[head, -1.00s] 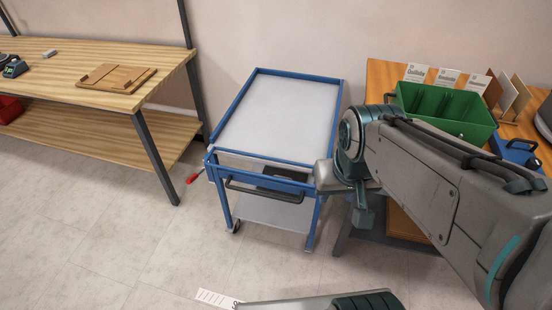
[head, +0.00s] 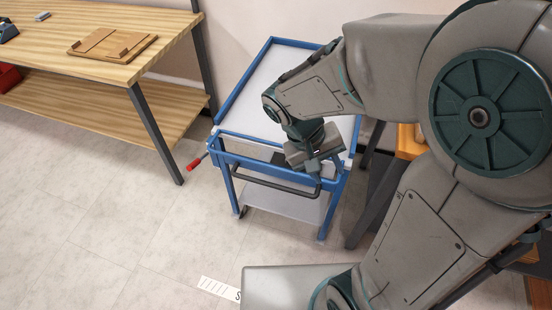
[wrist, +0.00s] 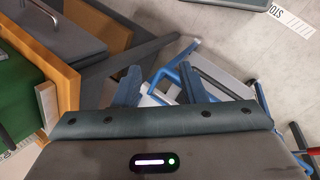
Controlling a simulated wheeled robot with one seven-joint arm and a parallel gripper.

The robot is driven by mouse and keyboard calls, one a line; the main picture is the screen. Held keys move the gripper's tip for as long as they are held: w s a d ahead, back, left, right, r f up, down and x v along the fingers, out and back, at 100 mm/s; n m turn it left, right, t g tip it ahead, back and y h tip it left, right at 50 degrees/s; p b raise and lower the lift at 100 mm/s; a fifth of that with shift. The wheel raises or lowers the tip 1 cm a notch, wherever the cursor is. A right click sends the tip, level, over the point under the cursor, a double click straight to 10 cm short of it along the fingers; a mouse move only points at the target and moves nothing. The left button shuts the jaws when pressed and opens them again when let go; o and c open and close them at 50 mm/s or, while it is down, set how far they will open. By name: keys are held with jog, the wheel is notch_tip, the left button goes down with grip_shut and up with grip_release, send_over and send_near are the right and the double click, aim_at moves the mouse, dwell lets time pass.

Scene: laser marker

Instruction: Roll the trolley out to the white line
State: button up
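The trolley (head: 228,104) has a blue frame, a pale top and a lower shelf. It stands upright against the wall, with a dark handle bar (head: 262,184) across its front. The white line is a marking (head: 216,288) with stripes and lettering on the floor in front. It also shows in the wrist view (wrist: 290,20), reading partly "STO". My gripper (head: 314,163) hangs above the right front of the trolley, near the handle. In the wrist view its two fingers (wrist: 157,84) are apart, with blue frame and white parts beyond them. Contact with the handle cannot be told.
A red-handled lever (head: 197,163) sticks out at the trolley's left. A wooden bench (head: 140,60) stands at the left. A second bench with a green bin (wrist: 18,100) stands at the right. The floor in front is clear.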

jog(key=w+a+f+n+t+h+b, duration=0.2)
jog(key=a+f+h+b, duration=0.15)
jog(key=f, duration=0.35)
jog(key=w+a+f+n+t+h+b, duration=0.1)
jog(key=w+a+f+n+h+b, duration=0.2)
jog(key=f, duration=0.4)
jog(key=n+t+b, duration=0.4)
jog(key=t+b, duration=0.1)
jog(key=t, duration=0.5)
send_near(276, 185)
jog(key=shift+y, duration=0.35)
jog(key=x, duration=1)
jog(key=shift+d+f+b, duration=0.25)
jog(key=shift+b, duration=0.05)
jog(key=shift+s, duration=0.1)
grip_shut()
